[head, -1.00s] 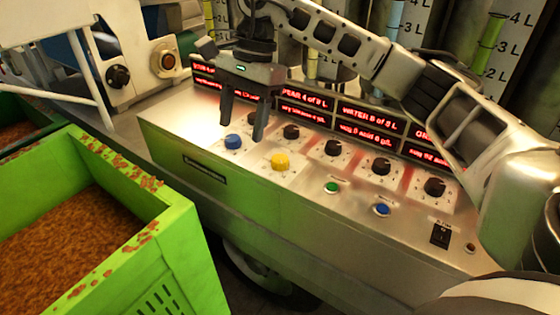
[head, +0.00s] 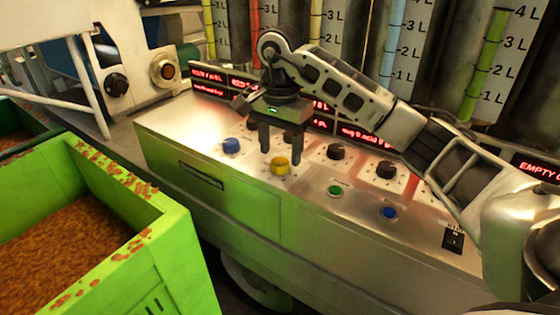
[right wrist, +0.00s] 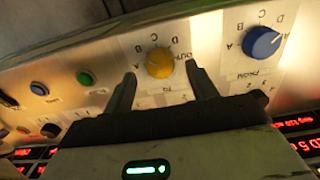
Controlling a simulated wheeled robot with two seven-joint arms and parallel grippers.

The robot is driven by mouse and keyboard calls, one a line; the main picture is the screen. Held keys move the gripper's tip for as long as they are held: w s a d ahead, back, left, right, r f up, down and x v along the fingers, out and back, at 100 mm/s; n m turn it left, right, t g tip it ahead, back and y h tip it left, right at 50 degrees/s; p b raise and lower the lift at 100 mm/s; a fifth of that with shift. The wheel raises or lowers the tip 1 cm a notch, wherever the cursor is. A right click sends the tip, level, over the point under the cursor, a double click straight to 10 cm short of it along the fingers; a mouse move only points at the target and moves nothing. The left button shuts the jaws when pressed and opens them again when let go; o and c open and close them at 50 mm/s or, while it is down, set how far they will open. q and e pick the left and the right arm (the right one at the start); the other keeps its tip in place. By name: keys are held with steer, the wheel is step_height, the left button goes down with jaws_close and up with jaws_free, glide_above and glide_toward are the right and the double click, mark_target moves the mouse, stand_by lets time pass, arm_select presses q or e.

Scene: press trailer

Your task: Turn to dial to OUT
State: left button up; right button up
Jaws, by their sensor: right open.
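The yellow dial (head: 280,166) is on the metal top of the control panel. In the right wrist view the yellow dial (right wrist: 160,62) has printed letters around it and the word OUT on its right side. I cannot tell clearly which mark it points to. My right gripper (head: 281,153) is open above the yellow dial, its fingers reaching down on either side. In the right wrist view, the gripper (right wrist: 160,80) has one finger on each side of the dial, with nothing visibly clamped. My left gripper is not in view.
A blue dial (head: 231,146), labelled FROM, is beside the yellow one. Black knobs (head: 336,152) and lit red displays stand behind. Green (head: 335,191) and blue buttons are to the right. A green crate (head: 165,225) of brown material stands at the front left.

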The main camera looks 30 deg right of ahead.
mark_target(280, 165)
steer(key=shift+f, duration=1.2)
steer(key=c, duration=1)
